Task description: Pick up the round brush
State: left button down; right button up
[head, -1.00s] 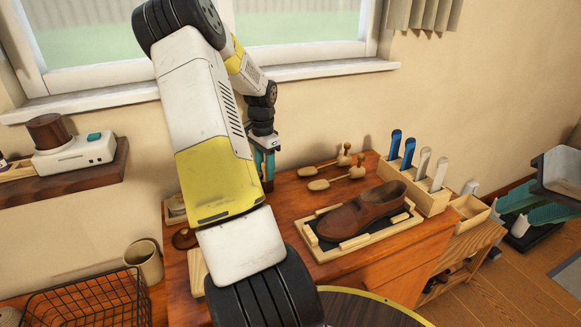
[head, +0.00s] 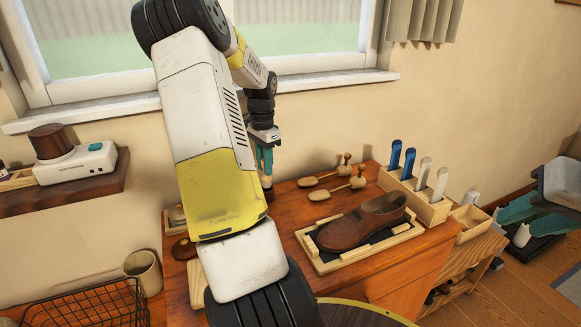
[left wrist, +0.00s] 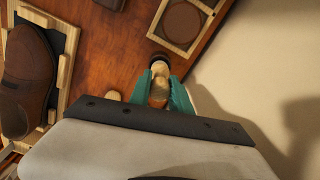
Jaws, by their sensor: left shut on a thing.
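My left gripper (head: 264,160) is shut on the round brush, above the back of the wooden cabinet top near the wall. In the left wrist view the brush (left wrist: 159,66) shows a light wooden handle between the teal fingers (left wrist: 160,92) and a dark round end beyond them. In the head view the brush is small and partly hidden by my left arm, so I cannot tell whether its lower end touches the top. My right gripper (head: 535,210) is at the far right, its teal fingers apart and empty.
A brown shoe (head: 362,222) sits in a wooden tray (head: 330,263) on the cabinet top. A wooden holder (head: 425,207) with blue and white handles stands right. A wire basket (head: 85,305) and cup (head: 143,268) are left.

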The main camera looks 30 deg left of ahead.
pick_arm(q)
jog(key=shift+s+d+r, duration=0.2)
jog(key=shift+d+r, duration=0.05)
jog(key=shift+r, duration=0.25)
jog(key=shift+s+d+r, duration=0.2)
jog(key=shift+d+r, duration=0.05)
jog(key=shift+r, duration=0.25)
jog(key=s+d, duration=1)
jog(key=d, duration=0.3)
jog(key=shift+s, duration=0.2)
